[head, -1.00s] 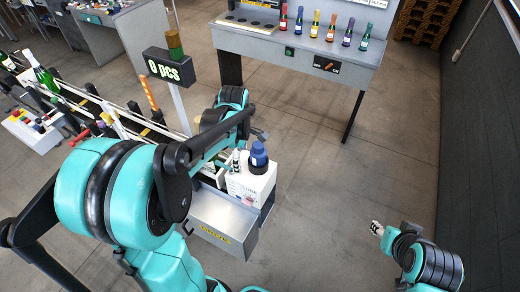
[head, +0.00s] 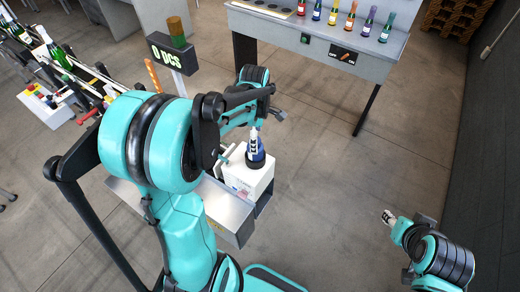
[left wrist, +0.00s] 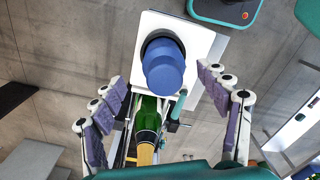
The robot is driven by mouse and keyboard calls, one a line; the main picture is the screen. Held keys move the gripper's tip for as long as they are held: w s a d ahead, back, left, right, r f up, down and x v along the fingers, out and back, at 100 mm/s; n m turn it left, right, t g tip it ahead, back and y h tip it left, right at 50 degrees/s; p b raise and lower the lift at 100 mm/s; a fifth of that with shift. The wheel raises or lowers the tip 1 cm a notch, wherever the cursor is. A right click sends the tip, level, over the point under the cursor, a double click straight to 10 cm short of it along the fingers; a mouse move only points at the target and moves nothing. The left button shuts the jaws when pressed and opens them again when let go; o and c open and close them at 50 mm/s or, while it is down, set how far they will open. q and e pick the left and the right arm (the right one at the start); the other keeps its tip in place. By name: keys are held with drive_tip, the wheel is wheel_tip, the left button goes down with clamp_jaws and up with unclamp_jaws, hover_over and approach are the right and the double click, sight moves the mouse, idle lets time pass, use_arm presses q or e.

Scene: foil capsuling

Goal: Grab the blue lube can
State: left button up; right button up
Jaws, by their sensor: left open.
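The blue lube can (head: 257,158) stands upright on a white box at the cart in the head view, partly hidden by my left gripper (head: 254,137). In the left wrist view the blue can (left wrist: 165,68) is seen from above, with its round cap toward the camera. The fingers of my left gripper (left wrist: 162,84) are spread wide on either side, with the can beyond and between them; I see no contact. My right gripper (head: 388,217) is at the lower right, away from the can, too small to read.
The white box (head: 247,178) sits on a grey metal cart (head: 228,213). A green bottle with a gold neck (left wrist: 147,124) lies close below the can in the left wrist view. A counter with several coloured bottles (head: 330,45) is at the back. Floor at right is clear.

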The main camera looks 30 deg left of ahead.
sight(254, 158)
use_arm(q)
drive_tip(key=f, duration=0.7)
drive_tip(key=shift+s, duration=0.2)
drive_tip(key=c, duration=1.3)
